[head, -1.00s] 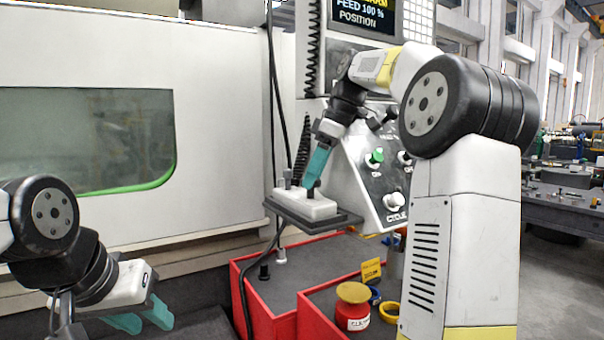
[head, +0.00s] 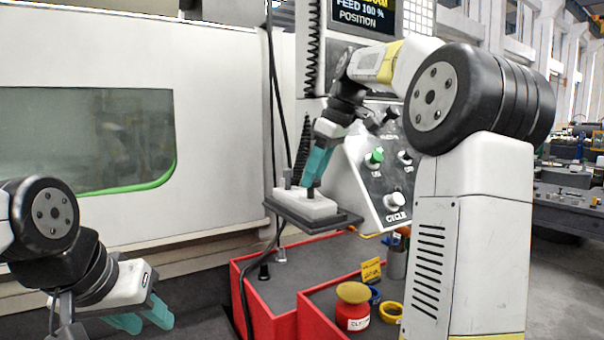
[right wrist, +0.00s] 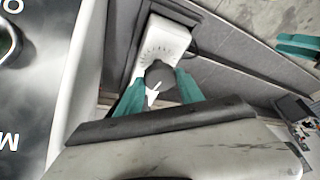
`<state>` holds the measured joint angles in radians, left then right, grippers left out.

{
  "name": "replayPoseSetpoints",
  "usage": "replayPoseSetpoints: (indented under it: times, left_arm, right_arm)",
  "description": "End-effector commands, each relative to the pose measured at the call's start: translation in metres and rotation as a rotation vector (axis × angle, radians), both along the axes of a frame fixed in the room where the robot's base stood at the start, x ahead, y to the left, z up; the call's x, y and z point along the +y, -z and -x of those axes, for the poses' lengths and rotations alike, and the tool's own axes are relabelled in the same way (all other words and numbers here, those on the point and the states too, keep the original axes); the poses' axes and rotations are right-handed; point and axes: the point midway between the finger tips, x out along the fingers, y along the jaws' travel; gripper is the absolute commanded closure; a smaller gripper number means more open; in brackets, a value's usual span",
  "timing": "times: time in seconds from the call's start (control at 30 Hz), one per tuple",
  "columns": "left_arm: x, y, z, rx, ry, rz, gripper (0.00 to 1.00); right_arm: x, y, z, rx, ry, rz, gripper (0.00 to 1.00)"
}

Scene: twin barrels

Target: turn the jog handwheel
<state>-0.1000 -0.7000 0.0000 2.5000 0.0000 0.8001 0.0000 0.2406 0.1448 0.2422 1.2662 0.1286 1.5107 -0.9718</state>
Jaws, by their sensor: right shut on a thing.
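The jog handwheel is a dark round knob (right wrist: 160,76) with a white pointer, on a white pendant box (right wrist: 162,38) with a printed scale around the knob. In the head view the box (head: 300,203) lies on a dark shelf (head: 335,222) beside the control panel. My right gripper (right wrist: 160,90) is shut on the knob, one teal finger on each side; in the head view its fingers (head: 314,170) reach down to the box and hide most of the knob. My left gripper (head: 145,318) is at the lower left, empty, its teal fingers apart.
The control panel (head: 370,165) with a green button (head: 375,157) and a white cycle button (head: 395,201) stands right behind the shelf. A dark cable hangs beside it. Below is a red cabinet (head: 285,320) with a red-and-yellow can (head: 353,306) and small rings.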

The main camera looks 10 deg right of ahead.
Motion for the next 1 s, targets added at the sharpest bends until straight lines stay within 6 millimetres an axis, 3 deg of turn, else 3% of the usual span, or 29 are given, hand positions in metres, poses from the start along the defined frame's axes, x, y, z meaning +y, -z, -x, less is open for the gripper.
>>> replayPoseSetpoints:
  times: [1.0]
  left_arm:
    - [0.0, 0.0, 0.0, 0.0, 0.0, 0.0, 0.64]
  right_arm:
    - [0.0094, -0.0001, 0.0042, -0.002, 0.951, 0.001, 0.96]
